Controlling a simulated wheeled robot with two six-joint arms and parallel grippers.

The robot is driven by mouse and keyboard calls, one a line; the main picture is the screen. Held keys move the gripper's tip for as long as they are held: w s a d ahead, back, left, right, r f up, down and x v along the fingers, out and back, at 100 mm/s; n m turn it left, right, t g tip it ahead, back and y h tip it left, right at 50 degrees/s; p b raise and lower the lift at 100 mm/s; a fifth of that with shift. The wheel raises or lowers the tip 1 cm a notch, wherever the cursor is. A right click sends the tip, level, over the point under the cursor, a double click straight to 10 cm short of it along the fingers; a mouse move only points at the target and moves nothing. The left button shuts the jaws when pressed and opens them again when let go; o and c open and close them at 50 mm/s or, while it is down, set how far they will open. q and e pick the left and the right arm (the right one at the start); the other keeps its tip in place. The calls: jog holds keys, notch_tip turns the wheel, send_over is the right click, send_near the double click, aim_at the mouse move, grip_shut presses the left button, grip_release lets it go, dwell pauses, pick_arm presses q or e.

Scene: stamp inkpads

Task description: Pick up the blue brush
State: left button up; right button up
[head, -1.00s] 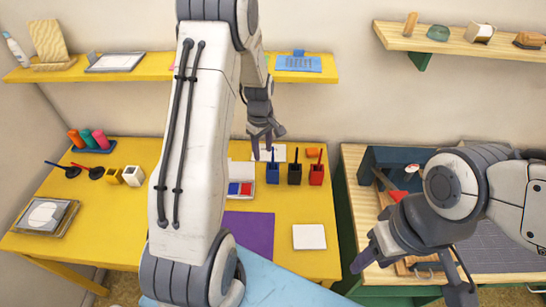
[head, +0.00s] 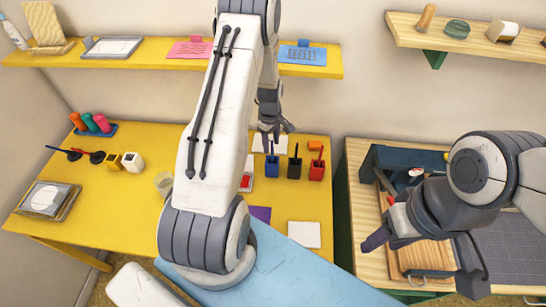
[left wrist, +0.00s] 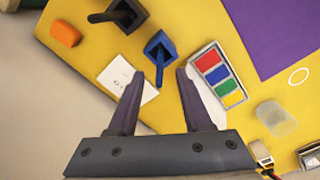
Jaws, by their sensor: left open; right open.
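The blue brush (head: 271,148) stands upright in a blue cup (head: 272,168) on the yellow table. My right gripper (head: 424,262) is open and empty over the wooden table at the right.
A black cup (head: 294,167) and a red cup (head: 317,170) stand right of the blue one. An orange block (head: 315,145) lies behind them. A colour inkpad tray (left wrist: 219,75) is close to the left gripper. A white card (head: 304,234) lies in front.

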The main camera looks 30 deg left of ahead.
aim_at(272, 152)
pick_arm(q)
jog(key=shift+d+f+p, duration=0.1)
jog(key=shift+f+p, duration=0.6)
jog(key=shift+f, duration=1.3)
grip_shut()
jog(key=shift+r, duration=0.2)
